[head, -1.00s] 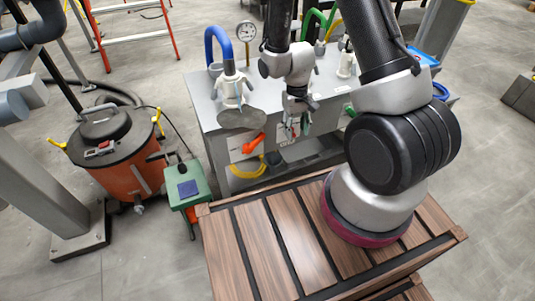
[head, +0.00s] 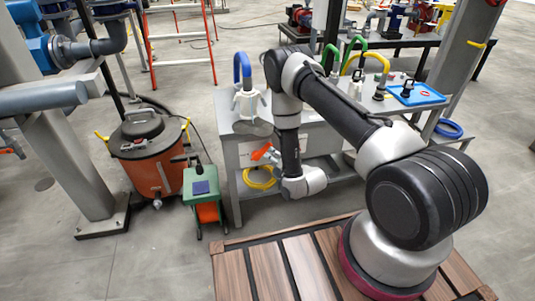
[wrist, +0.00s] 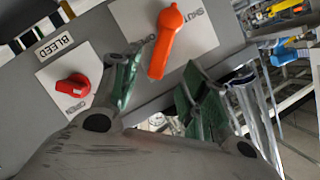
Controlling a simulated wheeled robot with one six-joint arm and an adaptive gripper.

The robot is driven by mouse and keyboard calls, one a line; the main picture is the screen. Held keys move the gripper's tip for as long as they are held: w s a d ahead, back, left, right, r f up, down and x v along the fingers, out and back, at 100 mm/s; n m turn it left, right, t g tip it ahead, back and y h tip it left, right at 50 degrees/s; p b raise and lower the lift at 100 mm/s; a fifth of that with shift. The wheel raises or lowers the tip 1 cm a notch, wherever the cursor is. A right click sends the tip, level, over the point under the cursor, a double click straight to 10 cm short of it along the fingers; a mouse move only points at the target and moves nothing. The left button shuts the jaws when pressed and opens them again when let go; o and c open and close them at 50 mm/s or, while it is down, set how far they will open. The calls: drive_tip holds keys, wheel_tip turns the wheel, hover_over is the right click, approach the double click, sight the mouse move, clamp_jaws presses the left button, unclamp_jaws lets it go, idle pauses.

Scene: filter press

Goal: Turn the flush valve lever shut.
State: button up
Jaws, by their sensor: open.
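The orange lever (head: 261,153) is on the front panel of the grey bench. In the wrist view the orange lever (wrist: 166,40) slants down across a pale plate, with "SHUT" lettering at its upper right; other lettering to its left is partly covered. My gripper (wrist: 156,90) is open, with green-padded fingers on either side of the lever's lower end. I see no clear contact. In the head view my wrist hides most of the gripper. A red knob (wrist: 72,89) under a "BLEED" label sits left of the lever on its own plate.
The grey bench (head: 232,160) carries a blue hose fitting (head: 242,72) above the lever. A yellow hose coil (head: 259,178) lies below. An orange drum (head: 150,170) and a green box (head: 200,184) stand to the left.

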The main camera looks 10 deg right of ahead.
sight(266, 150)
drive_tip(key=x, duration=0.8)
drive_tip(key=shift+r, duration=0.1)
drive_tip(key=shift+s, duration=0.1)
clamp_jaws()
